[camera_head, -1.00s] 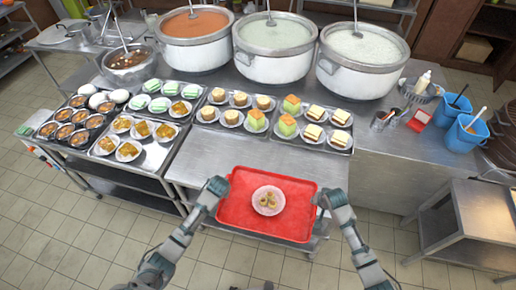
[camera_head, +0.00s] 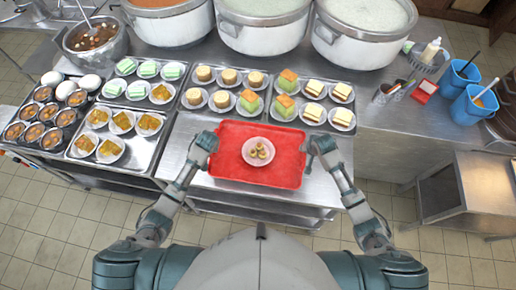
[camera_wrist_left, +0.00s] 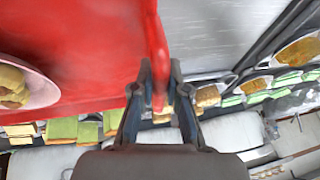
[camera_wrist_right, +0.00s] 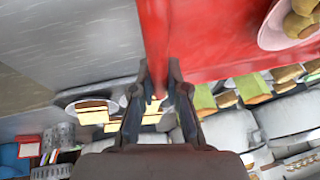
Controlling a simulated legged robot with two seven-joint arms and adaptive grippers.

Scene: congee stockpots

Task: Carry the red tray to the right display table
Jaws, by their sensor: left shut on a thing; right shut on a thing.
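The red tray (camera_head: 233,166) is in the middle of the head view, over the front part of the steel counter. A white plate (camera_head: 248,150) with several small rolled pieces (camera_head: 262,151) sits on it. My left gripper (camera_head: 208,143) is shut on the tray's left rim; the left wrist view shows the fingers (camera_wrist_left: 160,92) on both sides of the red edge. My right gripper (camera_head: 319,146) is shut on the right rim, as the right wrist view (camera_wrist_right: 157,92) also shows. I cannot tell whether the tray touches the counter.
Large stockpots (camera_head: 262,30) are at the back. Blue buckets (camera_head: 474,106) stand on the counter's right. A lower steel table (camera_head: 490,185) at the right has a bare top. Tiled floor (camera_head: 415,230) lies between.

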